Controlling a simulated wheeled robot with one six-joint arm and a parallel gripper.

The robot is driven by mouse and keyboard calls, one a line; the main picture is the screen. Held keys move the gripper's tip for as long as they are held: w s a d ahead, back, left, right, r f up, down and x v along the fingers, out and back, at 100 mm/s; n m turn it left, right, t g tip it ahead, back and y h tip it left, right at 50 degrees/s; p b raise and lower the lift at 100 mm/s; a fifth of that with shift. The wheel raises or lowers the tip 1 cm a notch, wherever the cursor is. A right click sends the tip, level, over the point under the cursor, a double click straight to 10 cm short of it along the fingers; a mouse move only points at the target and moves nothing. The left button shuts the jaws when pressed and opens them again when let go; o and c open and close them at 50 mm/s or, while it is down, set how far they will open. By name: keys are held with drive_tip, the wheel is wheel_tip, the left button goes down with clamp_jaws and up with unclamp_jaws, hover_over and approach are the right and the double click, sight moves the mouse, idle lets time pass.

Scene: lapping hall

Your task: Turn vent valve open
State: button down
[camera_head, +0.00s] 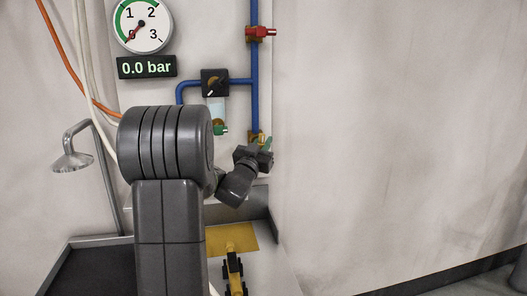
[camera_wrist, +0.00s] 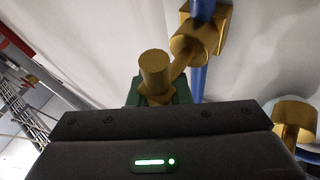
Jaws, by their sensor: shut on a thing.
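The brass valve (camera_head: 256,137) with a green handle (camera_head: 267,144) sits at the lower end of the vertical blue pipe in the head view; I take it for the vent valve. My gripper (camera_head: 262,152) is at that handle, shut on it. In the wrist view the brass valve body (camera_wrist: 188,45) fills the top middle, and green parts (camera_wrist: 182,88) show just beyond my gripper's dark edge. The fingertips and most of the handle are hidden there. The handle's exact angle is hard to tell.
A red-handled valve (camera_head: 262,32) sits higher on the blue pipe (camera_head: 255,80). A black regulator (camera_head: 214,82) is left of it. The dial gauge (camera_head: 141,25) stands above a display (camera_head: 147,67) reading 0.0 bar. A yellow-and-black object (camera_head: 233,271) lies below. Right wall is clear.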

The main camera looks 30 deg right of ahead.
idle(0.4)
drive_tip(key=c, duration=1.3)
unclamp_jaws()
drive_tip(key=shift+c, duration=0.2)
drive_tip(key=shift+a, duration=0.1)
drive_tip(key=b+v, duration=0.2)
drive_tip(key=v, duration=1.1)
drive_tip(key=shift+s+a+f+b, duration=0.2)
drive_tip(key=shift+s+f+b, duration=0.05)
drive_tip(key=shift+f+b, duration=0.05)
drive_tip(key=p+x, duration=0.3)
drive_tip(key=x, duration=1.1)
drive_tip(key=shift+r, duration=0.2)
drive_tip(key=shift+f, duration=0.15)
